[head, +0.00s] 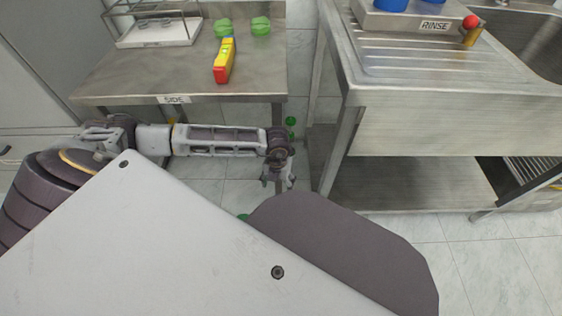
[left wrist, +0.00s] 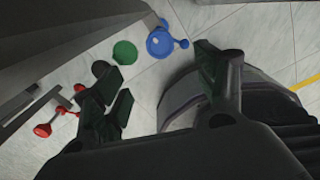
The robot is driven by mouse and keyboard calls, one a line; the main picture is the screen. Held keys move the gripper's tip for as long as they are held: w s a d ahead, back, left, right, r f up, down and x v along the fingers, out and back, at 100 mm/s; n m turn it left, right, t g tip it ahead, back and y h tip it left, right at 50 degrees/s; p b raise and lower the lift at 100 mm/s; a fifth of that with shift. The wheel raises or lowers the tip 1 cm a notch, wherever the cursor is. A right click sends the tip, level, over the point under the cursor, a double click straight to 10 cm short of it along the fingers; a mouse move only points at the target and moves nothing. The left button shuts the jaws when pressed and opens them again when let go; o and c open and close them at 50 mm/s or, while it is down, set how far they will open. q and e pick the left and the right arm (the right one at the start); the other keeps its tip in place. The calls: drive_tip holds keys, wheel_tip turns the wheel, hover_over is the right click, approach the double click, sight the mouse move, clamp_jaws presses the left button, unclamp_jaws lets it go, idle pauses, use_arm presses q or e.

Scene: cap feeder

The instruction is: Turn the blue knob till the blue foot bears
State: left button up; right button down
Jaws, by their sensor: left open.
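A blue round part (left wrist: 160,43) with small blue balls on short arms shows near the floor in the left wrist view, beyond my gripper. It looks like the blue knob; I cannot tell the blue foot apart from it, nor whether anything bears on the floor. My left gripper (head: 278,182) points down between the side table and the sink unit. In the head view the blue part does not show. My right gripper is not in view.
A green disc (left wrist: 124,52) and red knobs (left wrist: 43,130) lie left of the blue part. The side table (head: 120,88) bears a red-yellow level (head: 224,62) and green lumps (head: 261,26). The sink unit (head: 450,125) stands right. Tiled floor (head: 440,262) is free in front.

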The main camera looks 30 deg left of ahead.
sight(278, 200)
use_arm(q)
drive_tip(key=shift+f, duration=0.1)
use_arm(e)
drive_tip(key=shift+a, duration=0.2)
use_arm(q)
drive_tip(key=shift+f+b, duration=2.95)
drive_tip(key=shift+f, duration=3.9)
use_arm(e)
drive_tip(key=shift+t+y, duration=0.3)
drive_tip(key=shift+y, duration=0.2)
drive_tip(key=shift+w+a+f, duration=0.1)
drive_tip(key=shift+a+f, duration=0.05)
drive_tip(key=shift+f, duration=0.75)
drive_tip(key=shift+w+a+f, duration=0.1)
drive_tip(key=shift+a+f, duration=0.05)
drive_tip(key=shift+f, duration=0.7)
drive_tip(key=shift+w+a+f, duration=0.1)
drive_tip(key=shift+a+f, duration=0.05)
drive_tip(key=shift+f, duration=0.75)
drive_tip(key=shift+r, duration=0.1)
use_arm(q)
drive_tip(key=c, duration=1)
drive_tip(key=shift+c, duration=0.2)
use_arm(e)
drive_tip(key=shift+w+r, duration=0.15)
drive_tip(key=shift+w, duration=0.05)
use_arm(q)
drive_tip(key=shift+m, duration=0.3)
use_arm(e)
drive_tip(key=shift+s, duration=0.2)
